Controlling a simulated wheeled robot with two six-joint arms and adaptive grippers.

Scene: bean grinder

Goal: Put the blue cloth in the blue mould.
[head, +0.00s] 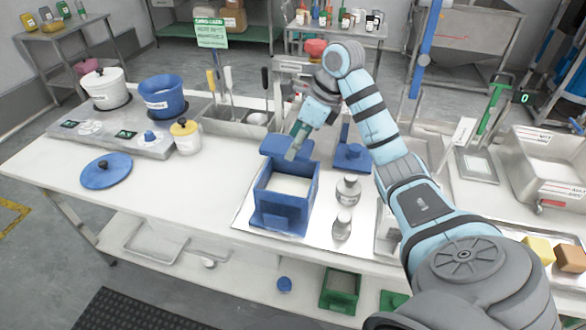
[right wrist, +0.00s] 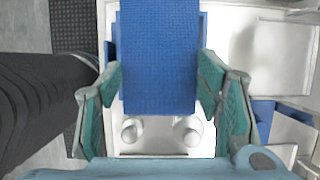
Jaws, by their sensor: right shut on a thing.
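The blue mould (head: 312,195) is an open box with a pale inside, standing on a metal tray on the table. My right gripper (head: 294,152) is at its back edge in the head view. In the right wrist view, my right gripper (right wrist: 163,95) has its teal-padded fingers on both sides of the textured blue cloth (right wrist: 158,60), shut on it. The cloth stretches out flat and hides most of what lies beneath. In the head view, a blue flat piece by the fingertips looks like this cloth (head: 275,145). My left gripper is out of view.
Two silver bottles (head: 347,189) stand on the tray (head: 240,212) just right of the mould. Another blue piece (head: 352,156) lies behind them. A blue lid (head: 106,171) and a yellow-lidded jar (head: 186,136) are to the left. The table between lid and tray is clear.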

